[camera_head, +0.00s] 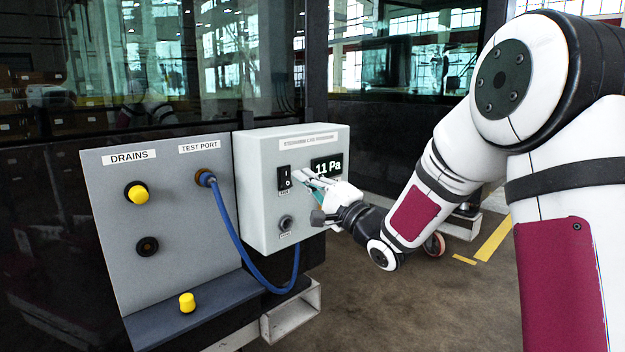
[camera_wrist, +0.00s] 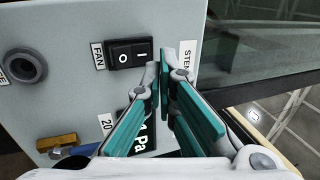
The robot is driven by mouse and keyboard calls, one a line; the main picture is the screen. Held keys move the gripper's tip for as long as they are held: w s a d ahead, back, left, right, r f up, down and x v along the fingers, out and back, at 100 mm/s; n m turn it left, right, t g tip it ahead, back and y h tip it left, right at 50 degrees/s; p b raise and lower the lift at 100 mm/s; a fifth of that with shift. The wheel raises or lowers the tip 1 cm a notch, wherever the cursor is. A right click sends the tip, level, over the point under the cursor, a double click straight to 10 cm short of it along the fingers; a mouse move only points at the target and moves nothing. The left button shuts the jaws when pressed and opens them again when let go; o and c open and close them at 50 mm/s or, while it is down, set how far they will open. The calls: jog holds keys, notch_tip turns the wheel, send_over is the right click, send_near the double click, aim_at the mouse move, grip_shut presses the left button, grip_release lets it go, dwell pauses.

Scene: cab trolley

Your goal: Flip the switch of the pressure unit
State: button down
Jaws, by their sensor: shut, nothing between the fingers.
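The pressure unit is a light grey box (camera_head: 255,215) with a display (camera_head: 327,167) reading "11 Pa". Its black rocker switch (camera_head: 284,178) is on the front face, left of the display. The wrist view shows the switch (camera_wrist: 130,53) marked O and I, beside a FAN label; which side is pressed in is unclear. My gripper (camera_head: 301,175) is at the front face, between switch and display. In the wrist view its closed fingertips (camera_wrist: 161,66) are just beyond the switch's I end, with nothing between them. Whether they touch the switch or face I cannot tell.
A round port (camera_head: 286,223) sits below the switch. Left is a grey panel (camera_head: 170,240) with a yellow-capped drain (camera_head: 139,193), an open drain (camera_head: 147,246) and a loose yellow cap (camera_head: 187,302) on its ledge. A blue hose (camera_head: 235,240) loops from the test port.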

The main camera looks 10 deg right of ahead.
jog(key=s+d+p, duration=0.2)
jog(key=s+d, duration=0.3)
jog(key=s, duration=0.3)
jog(key=shift+s, duration=0.3)
jog(key=shift+r, duration=0.1)
jog(key=s+d+f+n+g+h, duration=0.3)
jog(key=s+g+h, duration=0.2)
jog(key=s+h, duration=0.15)
jog(key=s+d+f+n+g+h, duration=0.2)
jog(key=s+d+f+g+h, duration=0.15)
jog(key=s+h, duration=0.3)
jog(key=s+a+f+n+g+y, duration=0.1)
jog(key=s+a+n+g, duration=0.15)
jog(key=s, duration=0.75)
jog(key=s+a+f+n+g+y, duration=0.15)
jog(key=s+g, duration=0.25)
jog(key=s, duration=0.5)
jog(key=s+a+n+g, duration=0.3)
jog(key=s, duration=0.7)
notch_tip(320, 180, up, 23)
jog(key=t+p, duration=0.3)
jog(key=p, duration=1.8)
jog(key=shift+w+d+t+p, duration=0.15)
jog(key=shift+w+t+p, duration=0.05)
jog(key=shift+t+p, duration=0.15)
